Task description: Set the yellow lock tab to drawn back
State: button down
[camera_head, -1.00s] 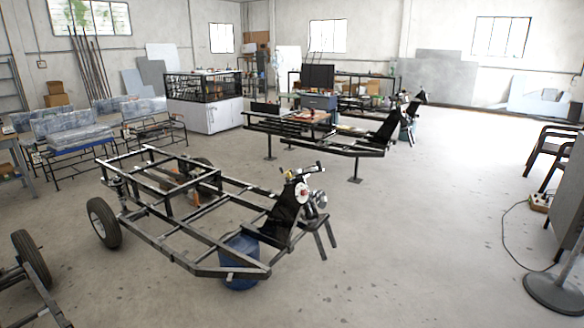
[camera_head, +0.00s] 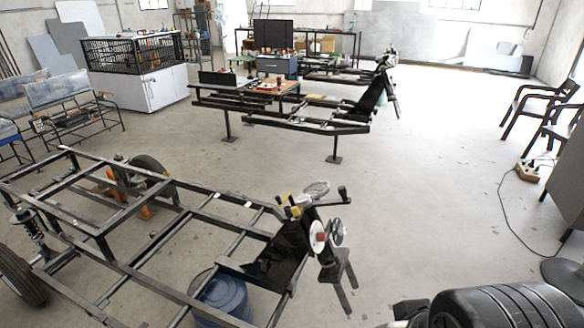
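A small yellow part (camera_head: 295,200) shows by the handlebar at the front of the nearest black metal frame (camera_head: 118,262). It is too small to tell whether it is the lock tab or how it is set. No other yellow tab can be made out. No gripper fingers show.
A blue drum (camera_head: 222,300) stands under the near frame. A second frame on stands (camera_head: 285,110) is farther back. Chairs (camera_head: 540,108) and a cable with a socket box (camera_head: 526,171) are at right. The floor between is clear.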

aim_at(296, 212)
jog(key=i+j+z, duration=0.2)
jog(key=i+j, duration=0.7)
jog(key=i, duration=0.1)
